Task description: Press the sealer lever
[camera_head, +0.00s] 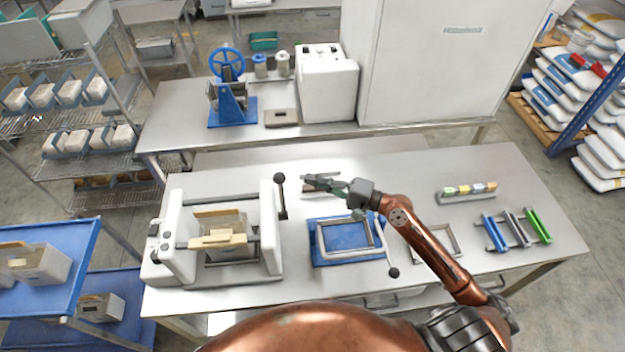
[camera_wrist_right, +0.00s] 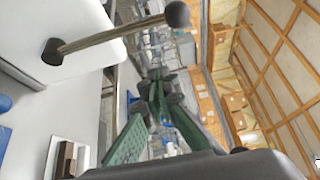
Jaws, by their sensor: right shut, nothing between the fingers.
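The sealer (camera_head: 176,250) is a white machine with two upright end housings and dark bars between them, at the left of the steel table. Its lever (camera_head: 283,200) is a dark rod with a round black knob (camera_head: 279,178), on the right housing. In the right wrist view the lever (camera_wrist_right: 105,40) slants up to its knob (camera_wrist_right: 177,14), above and beyond the fingers. My right gripper (camera_head: 312,180) is shut and empty, just right of the lever and apart from it. Its green fingers also show in the right wrist view (camera_wrist_right: 158,78). My left gripper is out of view.
A tan-topped bag (camera_head: 218,240) sits between the sealer housings. A blue framed press (camera_head: 347,243) with a ball-ended handle (camera_head: 393,271) lies below my right arm.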

